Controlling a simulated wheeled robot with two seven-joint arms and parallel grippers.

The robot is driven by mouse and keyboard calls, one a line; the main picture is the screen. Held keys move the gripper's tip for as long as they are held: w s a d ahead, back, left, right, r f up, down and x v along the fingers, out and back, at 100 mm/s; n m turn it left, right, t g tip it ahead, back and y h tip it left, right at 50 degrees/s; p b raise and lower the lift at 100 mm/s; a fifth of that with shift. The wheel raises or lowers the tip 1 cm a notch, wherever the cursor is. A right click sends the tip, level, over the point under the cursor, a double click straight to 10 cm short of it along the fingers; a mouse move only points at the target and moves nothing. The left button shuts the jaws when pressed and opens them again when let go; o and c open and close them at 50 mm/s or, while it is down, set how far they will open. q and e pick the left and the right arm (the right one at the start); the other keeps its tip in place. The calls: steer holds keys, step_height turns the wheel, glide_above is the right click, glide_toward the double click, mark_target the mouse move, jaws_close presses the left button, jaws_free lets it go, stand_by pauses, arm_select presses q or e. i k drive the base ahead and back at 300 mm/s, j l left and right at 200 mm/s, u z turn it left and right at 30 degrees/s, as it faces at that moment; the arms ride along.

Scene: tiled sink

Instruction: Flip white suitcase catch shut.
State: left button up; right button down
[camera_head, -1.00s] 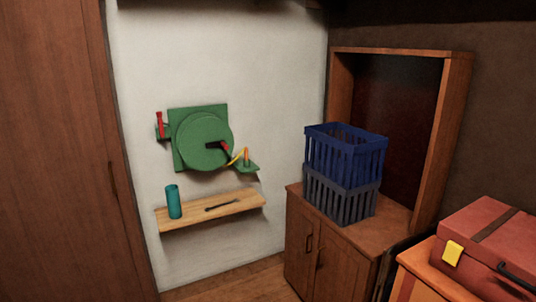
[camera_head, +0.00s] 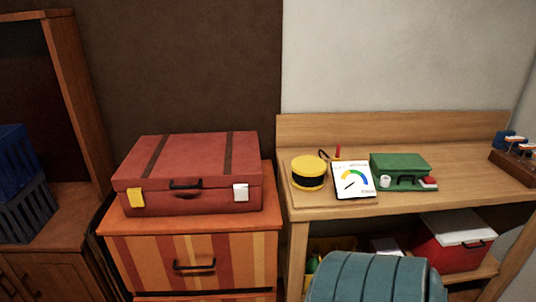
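A closed-looking red suitcase (camera_head: 190,168) with two dark straps lies on a striped orange drawer cabinet (camera_head: 150,262), left of centre. Its front has a dark handle (camera_head: 186,184) in the middle. The white catch (camera_head: 240,192) is on the front at the right, and a yellow catch (camera_head: 135,198) is at the left. Whether the white catch is raised or flat is too small to tell. Neither of my grippers is in view.
A wooden workbench (camera_head: 440,157) stands to the right, with a yellow round container (camera_head: 308,172), a gauge card (camera_head: 354,180) and a green case (camera_head: 400,168) on it. A teal ribbed object (camera_head: 370,280) is at the bottom front. Blue and grey crates (camera_head: 22,195) stand at left.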

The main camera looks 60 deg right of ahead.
mark_target(240, 190)
steer(key=z, duration=1.75)
